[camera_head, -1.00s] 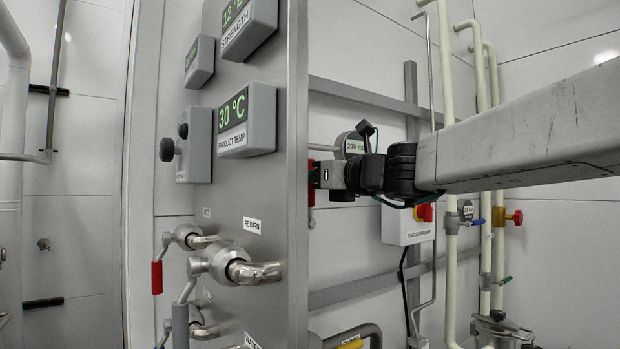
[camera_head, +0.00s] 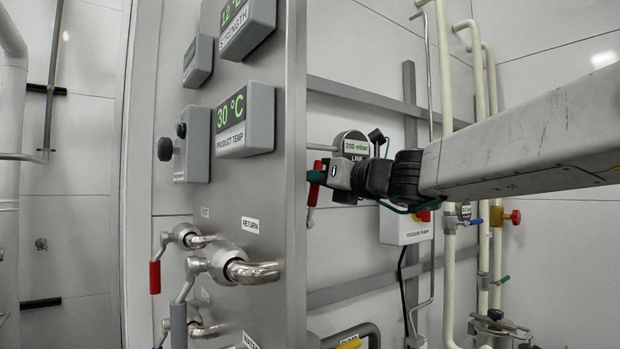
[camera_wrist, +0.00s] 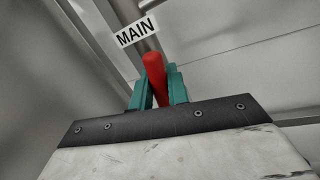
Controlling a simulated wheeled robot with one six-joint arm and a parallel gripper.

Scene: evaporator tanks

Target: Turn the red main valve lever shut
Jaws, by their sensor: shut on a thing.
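My gripper (camera_wrist: 158,92) is shut on the red main valve lever (camera_wrist: 153,66) in the wrist view, with a teal finger on each side of it. A white label reading MAIN (camera_wrist: 136,32) sits just beyond the lever, on or by a metal pipe. In the head view my gripper (camera_head: 318,176) is just right of the steel panel's edge, and part of the red lever (camera_head: 312,194) shows hanging at its fingers. The valve body and the lever's pivot are hidden, so the lever's full angle cannot be told.
The steel panel (camera_head: 262,180) with displays stands close left of my gripper. A gauge reading 200 mbar (camera_head: 352,146) is just behind it. A vacuum pump switch box (camera_head: 404,229) and cream pipes (camera_head: 449,280) stand to the right. A red-handled valve (camera_head: 155,277) is at lower left.

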